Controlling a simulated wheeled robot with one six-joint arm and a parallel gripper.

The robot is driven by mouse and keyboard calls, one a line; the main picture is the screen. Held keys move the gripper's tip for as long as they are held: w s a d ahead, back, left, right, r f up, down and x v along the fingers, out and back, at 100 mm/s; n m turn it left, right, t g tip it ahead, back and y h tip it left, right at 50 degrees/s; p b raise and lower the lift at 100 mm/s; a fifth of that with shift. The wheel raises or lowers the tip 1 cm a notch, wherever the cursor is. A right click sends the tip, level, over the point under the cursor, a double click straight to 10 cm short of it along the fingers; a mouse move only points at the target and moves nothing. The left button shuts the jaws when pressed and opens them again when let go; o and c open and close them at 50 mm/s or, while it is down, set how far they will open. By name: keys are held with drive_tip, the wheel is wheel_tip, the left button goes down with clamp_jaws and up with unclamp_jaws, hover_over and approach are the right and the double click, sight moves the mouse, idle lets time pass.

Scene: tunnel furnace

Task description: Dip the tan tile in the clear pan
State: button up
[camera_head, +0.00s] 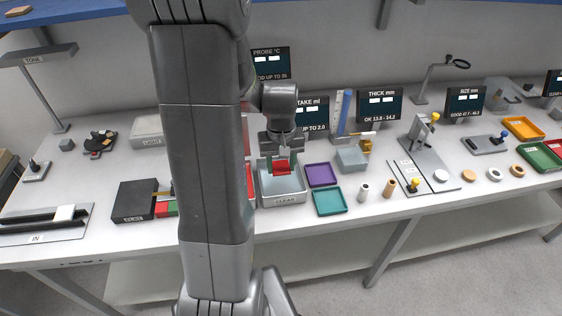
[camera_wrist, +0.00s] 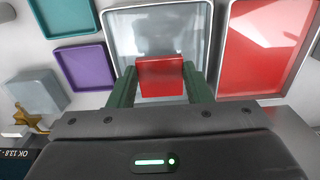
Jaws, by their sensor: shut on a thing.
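My gripper (camera_head: 282,158) is shut on a red-faced tile (camera_head: 282,168). In the wrist view the tile (camera_wrist: 160,76) sits between the two green fingers, its visible faces red, with no tan showing. The clear pan (camera_head: 285,200) is a pale grey-white tray marked CLEAR on the bench. The tile is over the pan's area in both views. I cannot tell whether it touches the liquid. In the wrist view the pan (camera_wrist: 192,28) lies beyond and around the tile, its near part hidden by my gripper.
A red-filled pan (camera_wrist: 265,45) adjoins the clear pan, mostly hidden behind my arm in the head view. Purple (camera_head: 320,175) and teal (camera_head: 330,201) trays and a grey block (camera_head: 351,159) stand to its right. A display (camera_head: 312,114) stands behind.

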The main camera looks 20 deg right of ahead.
sight(281, 171)
drive_tip(key=shift+f+b, duration=2.1)
drive_tip(key=shift+f, duration=0.85)
drive_tip(key=shift+r, duration=0.15)
drive_tip(key=shift+r+p, duration=3.9)
drive_tip(key=shift+r, duration=1.05)
